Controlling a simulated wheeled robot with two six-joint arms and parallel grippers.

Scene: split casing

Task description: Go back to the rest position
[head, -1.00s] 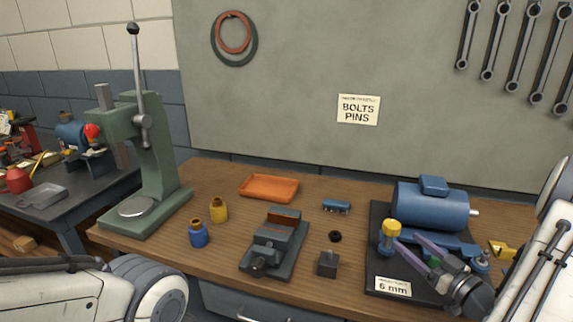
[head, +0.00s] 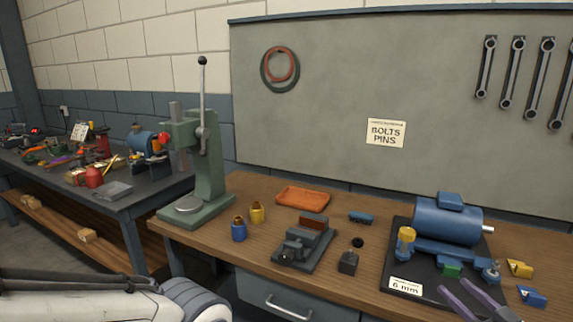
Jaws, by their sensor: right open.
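My right gripper (head: 456,288) is at the bottom right in the head view, its two purple fingers spread apart with nothing between them. It is in front of the blue motor (head: 447,221), over the near edge of the black base plate (head: 395,268). A yellow cylinder (head: 405,238) stands at the left end of the motor's blue foot. A small green block (head: 451,270) sits at the front of the foot. My left arm shows at the bottom left, but its gripper is out of view.
On the bench are a green press (head: 208,160), a dark vise (head: 304,247), an orange tray (head: 303,197), a yellow bottle (head: 257,213), a blue bottle (head: 239,230) and a dark block (head: 348,262). Yellow (head: 519,268) and blue (head: 532,296) pieces lie right of the plate.

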